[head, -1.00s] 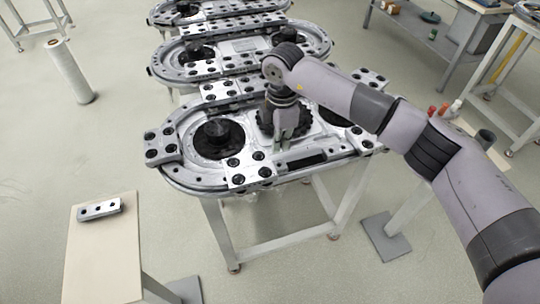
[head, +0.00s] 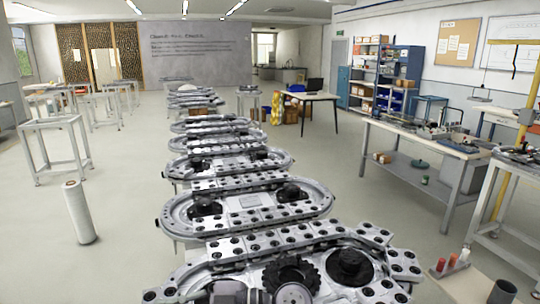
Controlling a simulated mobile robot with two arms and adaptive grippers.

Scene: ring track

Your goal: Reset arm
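Only a small part of one of my arms shows, cut off at the bottom edge of the head view, over the nearest ring track (head: 391,293). No fingertips of either gripper are visible. The nearest ring track is a silver oval with metal plates full of dark holes. A black toothed gear (head: 290,273) and a dark round hub (head: 349,266) sit on it. Its front side is outside the picture.
More ring tracks (head: 318,205) stand in a row behind. A white cylinder (head: 79,212) stands on the floor at left, near an empty frame table (head: 55,122). Workbenches (head: 420,138) line the right.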

